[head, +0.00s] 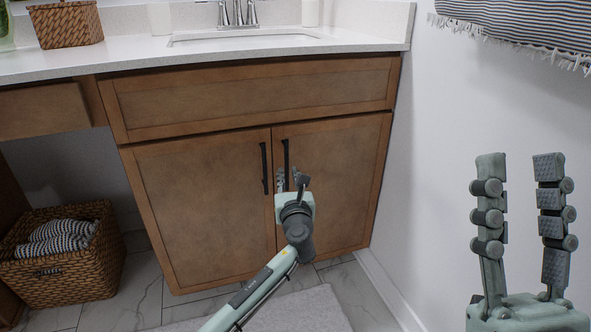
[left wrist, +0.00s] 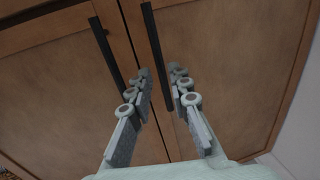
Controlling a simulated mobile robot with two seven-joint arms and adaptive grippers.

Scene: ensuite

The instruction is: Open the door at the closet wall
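A wooden vanity cabinet shows two shut doors, a left door (head: 205,205) and a right door (head: 335,180). Each has a black upright bar handle near the middle seam: the left handle (head: 264,168) and the right handle (head: 286,160). My left gripper (head: 291,180) is at the lower part of the right handle. In the left wrist view the right handle (left wrist: 152,35) runs down between my left gripper's open fingers (left wrist: 161,72); contact cannot be told. The left handle (left wrist: 104,52) is outside them. My right gripper (head: 520,165) is open, empty and pointing up at the right.
A white counter (head: 120,55) with a sink and faucet (head: 238,14) tops the cabinet. A wicker basket with towels (head: 65,265) stands on the floor at left. A white wall (head: 450,130) with a hanging striped towel (head: 525,25) bounds the right side.

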